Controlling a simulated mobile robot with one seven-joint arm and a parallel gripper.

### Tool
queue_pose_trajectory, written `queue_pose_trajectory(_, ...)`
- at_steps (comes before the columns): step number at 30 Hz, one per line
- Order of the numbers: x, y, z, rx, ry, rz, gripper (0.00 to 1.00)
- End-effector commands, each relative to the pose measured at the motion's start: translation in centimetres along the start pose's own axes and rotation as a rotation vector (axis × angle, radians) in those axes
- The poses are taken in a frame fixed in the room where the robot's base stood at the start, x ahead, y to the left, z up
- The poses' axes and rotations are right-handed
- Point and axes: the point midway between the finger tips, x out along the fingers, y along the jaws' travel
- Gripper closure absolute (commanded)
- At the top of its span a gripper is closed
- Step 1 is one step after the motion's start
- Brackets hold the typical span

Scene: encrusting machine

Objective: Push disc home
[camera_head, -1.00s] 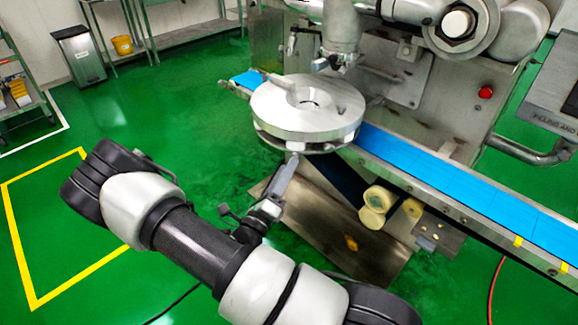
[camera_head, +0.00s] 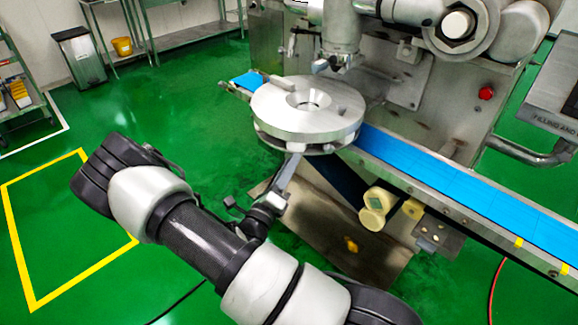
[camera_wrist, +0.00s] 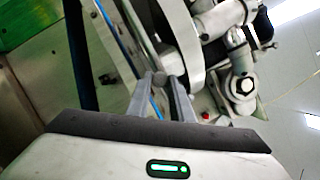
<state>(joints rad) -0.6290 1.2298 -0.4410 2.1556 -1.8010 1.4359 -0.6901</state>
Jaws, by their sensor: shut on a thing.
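The disc (camera_head: 275,117) is a thick, round, silver metal piece with a central recess and raised blocks on top. It sits level over the far-left part of the blue conveyor, below a metal nozzle head (camera_head: 340,50). My gripper (camera_head: 294,158) is at its near lower edge, with the fingers pointing up toward it. In the wrist view my gripper (camera_wrist: 160,88) is shut on a small grey rounded knob (camera_wrist: 159,77) beside the pale curved side of the disc (camera_wrist: 182,45). How the knob joins the disc is hard to see.
The blue conveyor (camera_head: 450,180) runs to the right along the machine body (camera_head: 400,90). Cream rollers (camera_head: 377,205) and a metal plate hang below it. A red button (camera_head: 486,93) is on the machine. Green floor (camera_head: 215,140) is open at left.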

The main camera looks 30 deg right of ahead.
Motion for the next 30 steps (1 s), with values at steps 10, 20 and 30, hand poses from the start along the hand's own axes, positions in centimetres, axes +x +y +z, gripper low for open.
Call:
queue_pose_trajectory(10,7.0,-0.2,-2.8,-0.001,0.000,-0.004,1.00)
queue_pose_trajectory(20,8.8,0.0,-3.6,0.000,-0.001,-0.001,1.00)
queue_pose_trajectory(30,8.8,0.0,-3.6,0.000,-0.001,0.000,0.61)
